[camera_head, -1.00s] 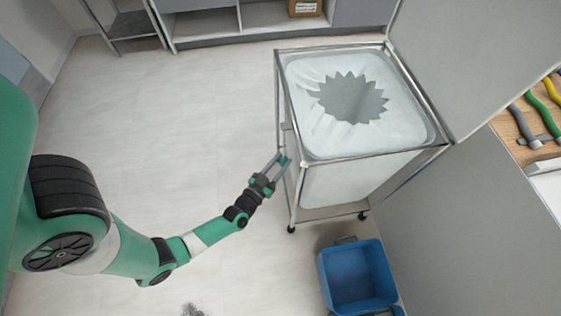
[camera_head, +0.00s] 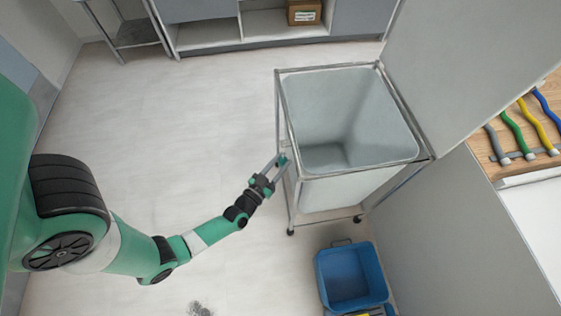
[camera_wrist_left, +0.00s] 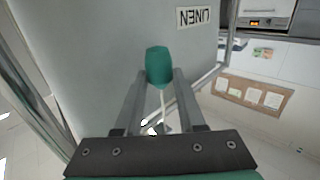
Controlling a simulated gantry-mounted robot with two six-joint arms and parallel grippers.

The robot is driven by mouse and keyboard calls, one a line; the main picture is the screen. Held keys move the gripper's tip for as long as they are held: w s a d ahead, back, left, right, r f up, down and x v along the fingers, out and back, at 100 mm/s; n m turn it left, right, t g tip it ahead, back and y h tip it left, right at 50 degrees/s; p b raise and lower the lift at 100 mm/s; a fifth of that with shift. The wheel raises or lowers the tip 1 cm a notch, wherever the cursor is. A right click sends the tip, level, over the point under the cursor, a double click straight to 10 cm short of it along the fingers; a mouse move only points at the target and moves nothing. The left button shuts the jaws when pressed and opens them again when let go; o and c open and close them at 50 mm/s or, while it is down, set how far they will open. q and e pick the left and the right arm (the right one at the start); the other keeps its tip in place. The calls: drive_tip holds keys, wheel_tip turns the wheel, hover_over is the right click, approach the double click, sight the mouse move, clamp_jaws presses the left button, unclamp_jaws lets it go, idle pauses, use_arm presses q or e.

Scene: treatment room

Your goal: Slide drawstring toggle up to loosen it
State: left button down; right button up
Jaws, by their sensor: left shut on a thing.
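The drawstring toggle (camera_wrist_left: 159,66) is a green, roughly cylindrical piece with a pale cord (camera_wrist_left: 162,98) running down from it in the left wrist view. My left gripper (camera_head: 278,164) is at the left side of the linen cart, and its two grey fingers (camera_wrist_left: 160,85) are closed on the toggle. The linen bin (camera_head: 352,98) stands in a metal frame and its mouth is wide open, showing the grey inside. My right gripper is not in view.
A blue bucket (camera_head: 351,277) stands on the floor in front of the cart. A grey wall panel (camera_head: 470,65) and a counter with several coloured-handled tools (camera_head: 522,128) are at the right. The floor (camera_head: 190,110) left of the cart is clear.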

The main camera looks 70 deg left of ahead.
use_arm(q)
drive_tip(key=c, duration=0.9)
unclamp_jaws()
drive_tip(key=shift+r, duration=0.35)
drive_tip(key=o, duration=0.4)
drive_tip(key=shift+f, duration=0.15)
drive_tip(key=p+v, duration=0.4)
drive_tip(key=v, duration=0.7)
drive_tip(key=shift+s+d, duration=0.2)
drive_tip(key=shift+s, duration=0.1)
drive_tip(key=shift+f, duration=0.1)
